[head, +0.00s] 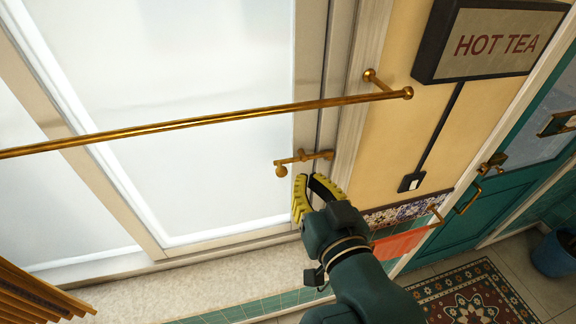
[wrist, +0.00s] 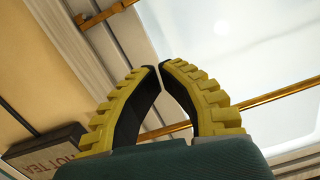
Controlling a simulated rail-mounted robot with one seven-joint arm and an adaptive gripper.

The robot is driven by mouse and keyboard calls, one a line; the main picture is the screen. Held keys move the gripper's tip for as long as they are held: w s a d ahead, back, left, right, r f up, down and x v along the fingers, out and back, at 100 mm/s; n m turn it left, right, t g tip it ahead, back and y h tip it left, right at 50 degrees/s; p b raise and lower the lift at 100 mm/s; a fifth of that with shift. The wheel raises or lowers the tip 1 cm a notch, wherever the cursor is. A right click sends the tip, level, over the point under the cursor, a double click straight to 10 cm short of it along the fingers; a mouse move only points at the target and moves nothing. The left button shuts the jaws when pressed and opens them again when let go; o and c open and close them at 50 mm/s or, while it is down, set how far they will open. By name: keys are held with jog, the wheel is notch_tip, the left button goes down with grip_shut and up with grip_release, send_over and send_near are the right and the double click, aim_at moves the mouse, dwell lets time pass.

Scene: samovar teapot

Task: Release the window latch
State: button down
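The window latch (head: 303,157) is a small brass piece with a round knob at its left end, mounted on the pale window frame. In the head view its bar lies roughly level. In the wrist view a brass piece that looks like the latch (wrist: 103,13) is at the upper left, partly cut off by the top edge. My gripper (head: 309,178) has yellow ribbed fingers with dark inner faces and is just below the latch in the head view. In the wrist view the fingertips (wrist: 159,67) meet or almost meet, with nothing held between them. I cannot tell whether they touch the latch.
A long brass rail (head: 200,118) crosses in front of the window (head: 190,60), above the latch. A HOT TEA sign (head: 498,40) hangs at the upper right. A pale sill (head: 180,290) runs below. A teal door (head: 500,185) and a red cloth (head: 403,243) are at the right.

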jog(key=shift+w, duration=0.1)
jog(key=w+a+f+p, duration=0.3)
jog(key=w+f+p, duration=0.1)
jog(key=w, duration=0.5)
jog(key=shift+w+a+f, duration=0.15)
jog(key=shift+w+f, duration=0.25)
jog(key=shift+f, duration=0.05)
